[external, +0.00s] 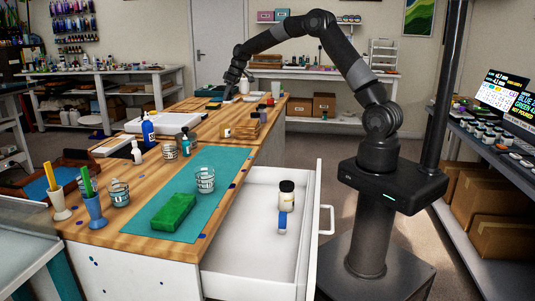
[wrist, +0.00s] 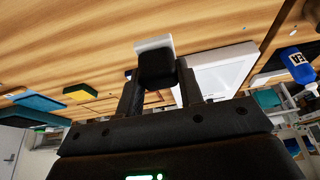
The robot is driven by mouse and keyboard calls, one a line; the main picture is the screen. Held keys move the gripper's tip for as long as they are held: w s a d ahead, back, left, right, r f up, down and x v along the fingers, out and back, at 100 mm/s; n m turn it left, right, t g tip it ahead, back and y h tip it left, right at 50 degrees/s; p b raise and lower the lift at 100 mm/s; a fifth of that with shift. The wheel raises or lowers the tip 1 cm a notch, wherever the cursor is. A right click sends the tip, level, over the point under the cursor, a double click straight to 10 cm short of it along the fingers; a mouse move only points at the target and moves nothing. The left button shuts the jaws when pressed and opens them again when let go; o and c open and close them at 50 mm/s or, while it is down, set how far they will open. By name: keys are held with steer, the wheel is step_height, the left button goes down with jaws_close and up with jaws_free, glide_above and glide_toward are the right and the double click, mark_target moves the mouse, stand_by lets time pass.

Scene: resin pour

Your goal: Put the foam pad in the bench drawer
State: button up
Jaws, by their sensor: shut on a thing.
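My gripper (external: 229,95) is over the far end of the wooden bench (external: 222,130). In the wrist view it is shut on a small dark block (wrist: 157,68); a pale grey piece (wrist: 153,43) shows just beyond it, and I cannot tell whether they are joined. A green, foam-like block (external: 174,212) lies on the teal mat (external: 143,228) at the bench's near end, far from my gripper. I cannot tell which block is the foam pad. The bench drawer (external: 245,257) is pulled open at the near right side.
In the drawer are a dark-lidded jar (external: 286,195) and a blue-and-white item (external: 283,222); the rest of its floor is bare. A clear cup (external: 205,180) stands on the mat. A blue bottle (external: 148,130) and white tray (external: 170,122) are mid-bench. Cups holding sticks stand near left.

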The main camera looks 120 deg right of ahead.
steer(key=shift+r, duration=0.15)
step_height(320, 180, up, 5)
steer(key=w+a+n+t+y, duration=0.15)
steer(key=w+a+n, duration=0.45)
steer(key=w+a, duration=0.8)
steer(key=n+g+y, duration=0.5)
steer(key=n+y, duration=0.1)
steer(key=n, duration=1.5)
glide_above(280, 267)
steer(key=d, duration=0.2)
step_height(280, 267, down, 27)
steer(key=shift+f, duration=2.1)
